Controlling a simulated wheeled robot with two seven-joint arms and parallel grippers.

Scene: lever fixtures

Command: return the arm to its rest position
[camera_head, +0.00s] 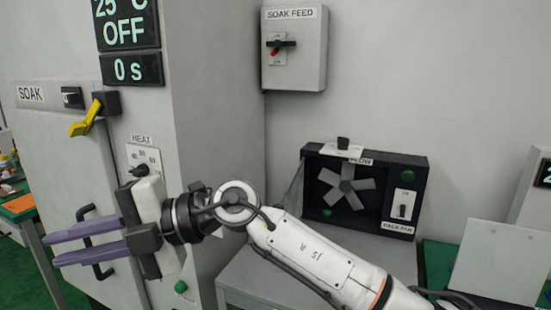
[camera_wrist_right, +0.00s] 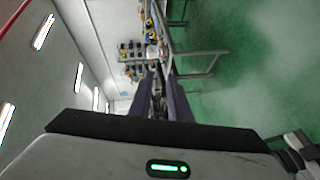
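My right arm (camera_head: 315,262) reaches in from the lower right across the head view. Its right gripper (camera_head: 52,249) points left, in front of the SOAK cabinet's black door handle (camera_head: 85,212). A gap shows between the two purple-grey fingers, and nothing is held in it. I cannot tell whether a finger touches the handle. In the right wrist view the gripper (camera_wrist_right: 158,78) also has an empty gap between its fingers. My left gripper is in neither view.
The SOAK cabinet (camera_head: 220,130) has a yellow lever (camera_head: 86,118) and a HEAT knob (camera_head: 140,170). A SOAK FEED box (camera_head: 312,55) hangs on the wall. A fan box (camera_head: 366,227) stands behind my arm. A pale panel (camera_head: 500,262) is at right.

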